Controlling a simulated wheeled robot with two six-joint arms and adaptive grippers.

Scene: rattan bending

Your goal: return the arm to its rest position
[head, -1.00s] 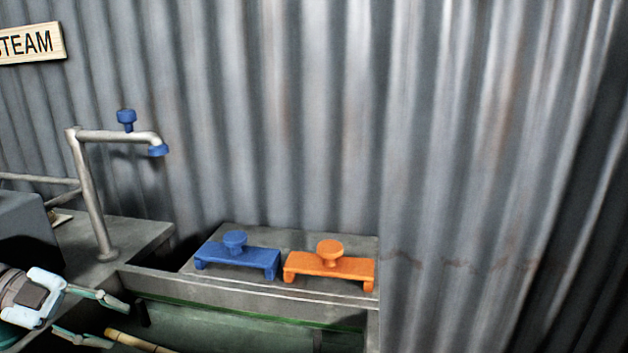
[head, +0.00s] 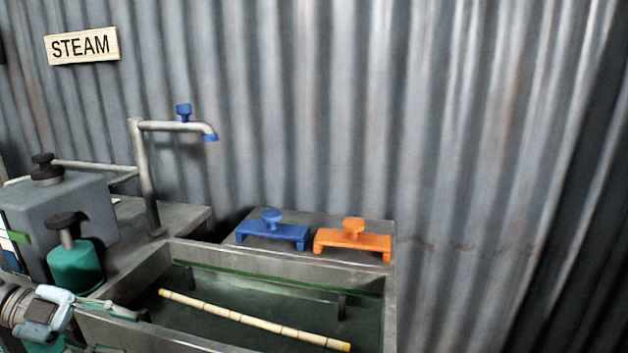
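My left gripper (head: 120,332) is at the lower left of the head view, in front of the trough's left end. Its two fingers are spread apart with nothing seen between them. Its lower finger is partly cut off by the bottom edge. A pale jointed rattan pole (head: 250,320) lies slanted in the trough (head: 120,332), apart from the gripper, with a yellow tip at its right end. My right gripper is not in view.
A grey box (head: 70,205) with a black knob and a teal flask (head: 75,265) stand close behind the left gripper. A bent pipe (head: 148,185) rises behind the trough. A blue clamp (head: 272,233) and an orange clamp (head: 353,240) sit on the back ledge.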

